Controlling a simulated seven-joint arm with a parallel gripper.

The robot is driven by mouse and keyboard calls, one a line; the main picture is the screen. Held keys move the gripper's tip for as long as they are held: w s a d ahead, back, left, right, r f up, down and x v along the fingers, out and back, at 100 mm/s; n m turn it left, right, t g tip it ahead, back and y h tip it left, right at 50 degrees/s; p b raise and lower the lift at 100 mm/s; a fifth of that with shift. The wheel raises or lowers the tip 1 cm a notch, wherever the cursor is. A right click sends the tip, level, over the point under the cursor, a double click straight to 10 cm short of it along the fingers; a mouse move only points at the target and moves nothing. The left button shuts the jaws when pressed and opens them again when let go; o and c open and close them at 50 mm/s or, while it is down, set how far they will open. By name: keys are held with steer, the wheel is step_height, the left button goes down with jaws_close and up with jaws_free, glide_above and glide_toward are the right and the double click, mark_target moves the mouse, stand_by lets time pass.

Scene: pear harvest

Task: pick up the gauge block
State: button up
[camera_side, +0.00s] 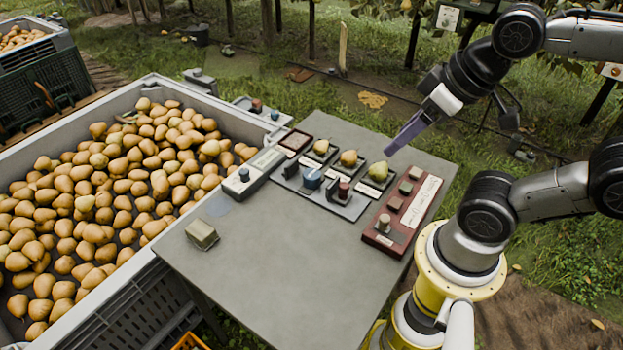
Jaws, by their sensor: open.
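A small olive-grey block (202,234) with a pale top lies alone near the left edge of the grey table (290,265). A reddish-brown board (422,202) at the table's right holds several small grey-brown blocks in a row and a pale label strip. I cannot tell from the picture which of these blocks is the gauge block. My gripper (393,147), with purple fingers, hangs above the far right part of the table, above and behind the board. Its fingers are open and seen nearly edge-on, with nothing visible between them. It is well apart from the olive-grey block.
A large bin (75,260) full of pears adjoins the table's left side. Dark mats with single pears (349,158) line the far edge. A grey tray (345,212) with small tools and a pale device (250,178) stand before them. The front middle is clear.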

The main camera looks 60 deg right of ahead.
steer(key=o, duration=0.4)
steer(key=shift+o, duration=0.2)
